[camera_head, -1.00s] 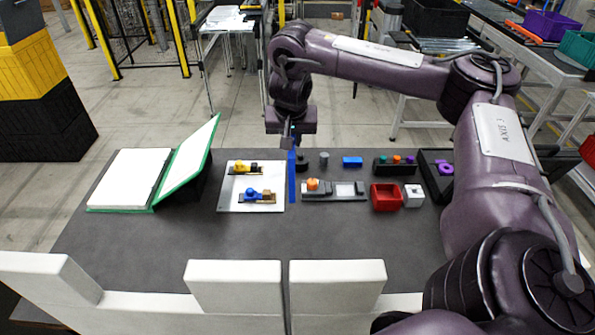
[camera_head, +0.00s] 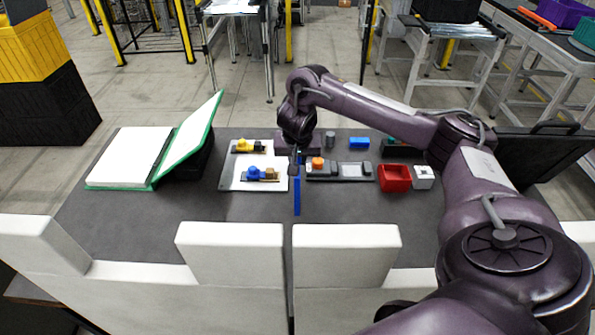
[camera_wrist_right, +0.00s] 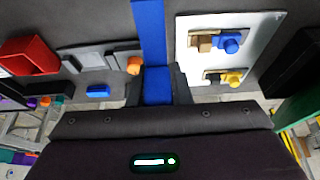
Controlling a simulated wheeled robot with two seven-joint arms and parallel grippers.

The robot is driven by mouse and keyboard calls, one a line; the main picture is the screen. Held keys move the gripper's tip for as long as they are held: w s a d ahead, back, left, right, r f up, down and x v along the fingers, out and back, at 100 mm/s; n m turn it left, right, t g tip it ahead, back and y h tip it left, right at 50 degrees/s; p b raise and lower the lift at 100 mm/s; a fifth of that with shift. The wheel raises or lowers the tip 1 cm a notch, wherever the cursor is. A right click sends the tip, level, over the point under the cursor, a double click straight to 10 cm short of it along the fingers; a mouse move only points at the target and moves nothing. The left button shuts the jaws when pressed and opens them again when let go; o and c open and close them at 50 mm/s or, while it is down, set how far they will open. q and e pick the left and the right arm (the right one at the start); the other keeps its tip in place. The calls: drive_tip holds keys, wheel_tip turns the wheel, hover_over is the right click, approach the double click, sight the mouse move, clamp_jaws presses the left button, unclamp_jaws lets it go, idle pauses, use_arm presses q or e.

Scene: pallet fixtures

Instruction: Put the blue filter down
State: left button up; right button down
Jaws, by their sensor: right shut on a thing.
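The blue filter is a long, thin blue bar (camera_head: 297,197). My right gripper (camera_head: 296,169) is shut on its far end, and the rest points toward the near side of the table. It also shows in the right wrist view (camera_wrist_right: 150,35), running up from between the fingers (camera_wrist_right: 157,84) to the top edge. The bar is just right of the white plate (camera_head: 228,177). I cannot tell whether it touches the dark table. My left gripper is out of view.
The plate carries a yellow-black part (camera_head: 247,146) and a blue-tan part (camera_head: 258,174). Right of the bar are a grey fixture with an orange knob (camera_head: 317,163), a red bin (camera_head: 394,178) and a blue block (camera_head: 359,143). A green-edged folder (camera_head: 187,150) stands left.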

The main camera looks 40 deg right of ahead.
wheel_tip(320, 180, down, 4)
drive_tip(key=b, duration=0.2)
drive_tip(key=shift+b, duration=0.3)
drive_tip(key=shift+s+f, duration=0.1)
drive_tip(key=c, duration=1.3)
unclamp_jaws()
drive_tip(key=shift+c, duration=0.2)
drive_tip(key=p+v, duration=0.8)
drive_tip(key=v, duration=0.3)
drive_tip(key=shift+a+r, duration=0.2)
drive_tip(key=shift+r, duration=0.35)
